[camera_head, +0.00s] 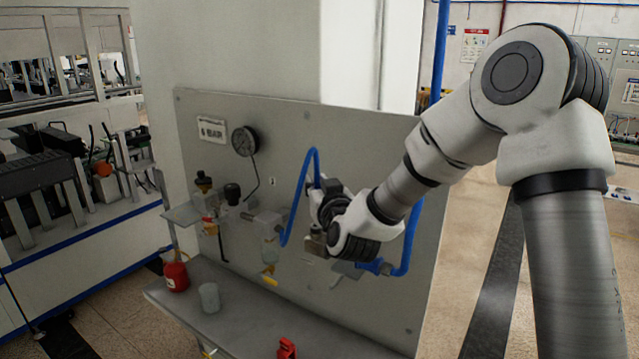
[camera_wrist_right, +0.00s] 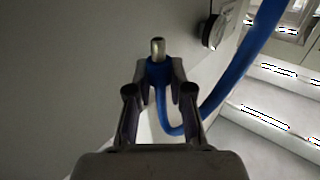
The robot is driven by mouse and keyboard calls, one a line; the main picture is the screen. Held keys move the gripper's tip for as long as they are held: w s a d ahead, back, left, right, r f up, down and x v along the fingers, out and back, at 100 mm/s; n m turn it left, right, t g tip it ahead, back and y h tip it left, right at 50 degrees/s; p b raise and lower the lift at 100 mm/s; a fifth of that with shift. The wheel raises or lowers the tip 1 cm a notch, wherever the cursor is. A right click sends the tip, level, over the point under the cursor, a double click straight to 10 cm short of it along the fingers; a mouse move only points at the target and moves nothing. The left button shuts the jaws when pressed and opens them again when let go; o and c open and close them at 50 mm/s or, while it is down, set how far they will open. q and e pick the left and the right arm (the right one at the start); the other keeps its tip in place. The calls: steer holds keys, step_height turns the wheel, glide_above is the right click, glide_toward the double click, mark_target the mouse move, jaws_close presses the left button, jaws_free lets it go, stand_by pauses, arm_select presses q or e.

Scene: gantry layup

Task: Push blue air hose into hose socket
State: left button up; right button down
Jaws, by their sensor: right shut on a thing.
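My right gripper (camera_wrist_right: 159,75) is shut on the blue air hose (camera_wrist_right: 238,70) near its end. The hose's bare metal tip (camera_wrist_right: 158,47) sticks out beyond the fingers, with open space around it in the wrist view. The hose loops below and to the right of the fingers. In the head view my right wrist is in front of the grey panel, and the blue hose (camera_head: 412,235) curves down beside it on the right. The fingers are mostly hidden there by the wrist. I cannot clearly pick out the hose socket in either view. My left gripper is not in view.
The upright grey panel (camera_head: 385,135) carries a gauge (camera_head: 245,141), valves and another blue hose stretch (camera_head: 301,185) arching left of my wrist. A shelf (camera_head: 245,310) below holds a red bottle (camera_head: 176,276), a grey cup (camera_head: 209,297) and a red item (camera_head: 286,348).

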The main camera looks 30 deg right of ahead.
steer(key=f, duration=0.1)
steer(key=w+f+b, duration=0.1)
steer(key=f, duration=0.1)
steer(key=shift+w+f+b, duration=0.25)
steer(key=shift+w+b, duration=0.1)
steer(key=shift+w, duration=0.05)
steer(key=shift+s+d+f+b, duration=0.1)
steer(key=shift+s+f+b, duration=0.5)
steer(key=shift+b, duration=0.15)
steer(key=shift+s, duration=0.25)
steer(key=shift+f+b, duration=0.15)
steer(key=shift+b, duration=0.15)
steer(key=shift+w+f, duration=0.2)
steer(key=shift+w, duration=0.35)
steer(key=shift+s+r, duration=0.15)
steer(key=shift+s, duration=0.2)
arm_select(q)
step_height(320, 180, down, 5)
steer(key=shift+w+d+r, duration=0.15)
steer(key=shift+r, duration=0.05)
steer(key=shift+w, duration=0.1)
arm_select(e)
steer(key=shift+w, duration=0.3)
steer(key=shift+s, duration=0.15)
